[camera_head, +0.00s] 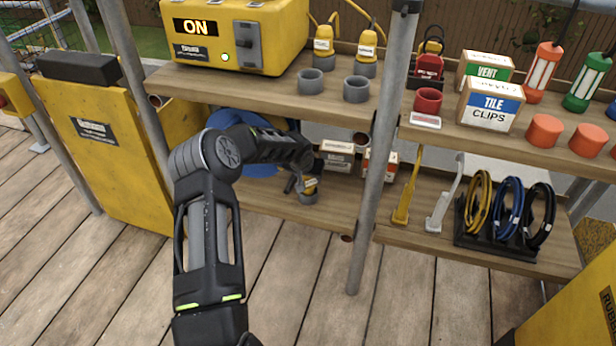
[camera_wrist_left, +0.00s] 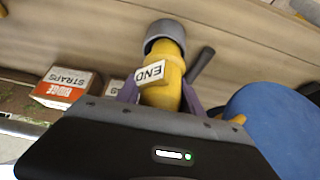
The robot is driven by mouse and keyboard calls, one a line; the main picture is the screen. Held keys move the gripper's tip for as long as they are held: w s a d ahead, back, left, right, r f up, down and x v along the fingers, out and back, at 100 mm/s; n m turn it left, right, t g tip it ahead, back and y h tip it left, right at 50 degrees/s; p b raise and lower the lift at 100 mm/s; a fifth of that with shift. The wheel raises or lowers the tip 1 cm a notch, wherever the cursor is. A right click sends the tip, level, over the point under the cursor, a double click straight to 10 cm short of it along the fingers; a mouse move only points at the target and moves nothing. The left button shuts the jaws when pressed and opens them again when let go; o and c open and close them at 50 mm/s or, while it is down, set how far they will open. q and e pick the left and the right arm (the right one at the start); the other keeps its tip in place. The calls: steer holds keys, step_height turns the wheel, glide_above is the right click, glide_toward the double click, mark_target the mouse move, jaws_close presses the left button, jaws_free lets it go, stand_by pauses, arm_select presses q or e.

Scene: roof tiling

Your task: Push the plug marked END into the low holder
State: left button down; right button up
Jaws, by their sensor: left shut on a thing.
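The yellow plug with the white END tag (camera_wrist_left: 163,80) is in my left gripper, which is shut on it; the tag reads upside down in the left wrist view. The low holder, a grey round cup (camera_wrist_left: 163,34), stands on the lower shelf, and the plug's front end is at its mouth. How deep the plug sits cannot be told. In the head view my left gripper (camera_head: 297,184) is low over the lower shelf, with the plug (camera_head: 309,185) and the holder (camera_head: 308,197) just beside it. My right gripper is not in view.
A blue round object (camera_head: 245,140) lies behind my left arm. Small boxes (camera_head: 337,153) stand behind the holder, and a grey post (camera_head: 375,160) rises to its right. The upper shelf (camera_head: 290,97), carrying grey cups and other yellow plugs, is close above.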

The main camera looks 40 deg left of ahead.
arm_select(q)
steer(key=shift+w+d+b, duration=0.15)
steer(key=shift+b, duration=0.15)
stand_by(0.4)
steer(key=shift+f, duration=0.1)
steer(key=shift+f+b, duration=0.75)
steer(key=shift+b, duration=0.05)
steer(key=c, duration=1)
jaws_free()
steer(key=shift+c, duration=0.2)
